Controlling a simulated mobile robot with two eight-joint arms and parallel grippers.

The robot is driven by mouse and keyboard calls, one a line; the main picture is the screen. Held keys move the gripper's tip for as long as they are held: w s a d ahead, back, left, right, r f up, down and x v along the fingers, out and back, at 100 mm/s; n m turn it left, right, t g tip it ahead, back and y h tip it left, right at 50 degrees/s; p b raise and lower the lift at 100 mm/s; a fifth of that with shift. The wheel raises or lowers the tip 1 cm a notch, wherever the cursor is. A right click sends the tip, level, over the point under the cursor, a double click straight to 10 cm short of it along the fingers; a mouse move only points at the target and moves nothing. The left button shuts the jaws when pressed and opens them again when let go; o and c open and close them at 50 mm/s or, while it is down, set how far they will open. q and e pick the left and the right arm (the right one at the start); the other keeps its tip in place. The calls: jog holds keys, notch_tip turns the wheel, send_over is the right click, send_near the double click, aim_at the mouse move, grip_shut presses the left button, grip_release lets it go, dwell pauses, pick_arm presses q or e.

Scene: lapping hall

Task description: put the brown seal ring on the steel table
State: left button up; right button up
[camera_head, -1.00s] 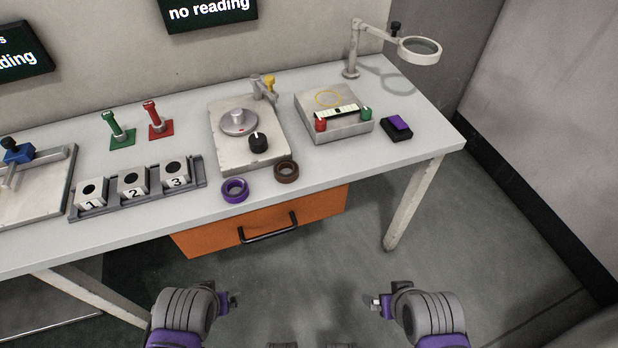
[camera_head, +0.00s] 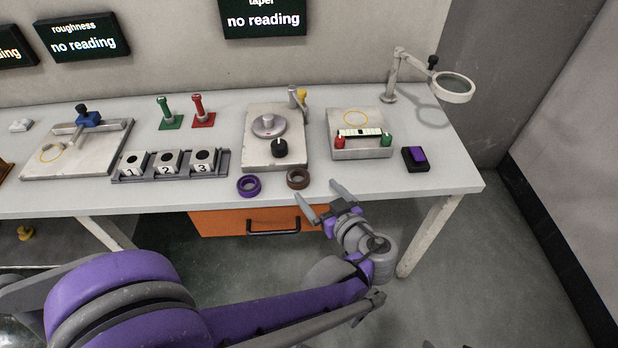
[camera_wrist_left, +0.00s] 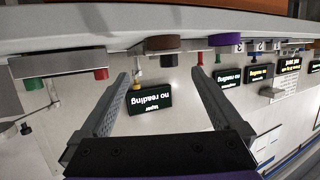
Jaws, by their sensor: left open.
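The brown seal ring (camera_head: 298,179) lies at the front edge of the light grey table (camera_head: 440,183), in front of a square plate (camera_head: 262,155) with a round steel disc (camera_head: 268,126). I cannot tell which surface is called the steel table. My left gripper (camera_head: 316,190) is open and empty, its fingers pointing toward the table's front edge, just right of the ring. In the left wrist view, which is upside down, the brown ring (camera_wrist_left: 162,43) shows beyond the gap between the open fingers (camera_wrist_left: 160,75). My right gripper is out of view.
A purple ring (camera_head: 248,186) lies just left of the brown one. Numbered blocks stand in a rack (camera_head: 170,177) further left. A second plate (camera_head: 362,150) with red and green knobs and a black-purple box (camera_head: 415,158) are to the right. An orange drawer (camera_head: 215,222) hangs below.

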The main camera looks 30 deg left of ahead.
aim_at(295, 172)
pick_arm(q)
jog(key=x, duration=0.3)
jog(key=b+x, duration=0.1)
jog(key=x, duration=0.2)
jog(key=s+f+x, duration=0.1)
jog(key=x, duration=0.1)
jog(key=shift+w+a+f, duration=0.1)
jog(key=shift+w+a, duration=0.2)
jog(key=shift+a, duration=0.15)
jog(key=shift+w+a+f+b, duration=0.1)
jog(key=shift+w+a+b, duration=0.15)
jog(key=shift+b, duration=0.05)
jog(key=shift+c, duration=0.2)
jog(key=c, duration=1.3)
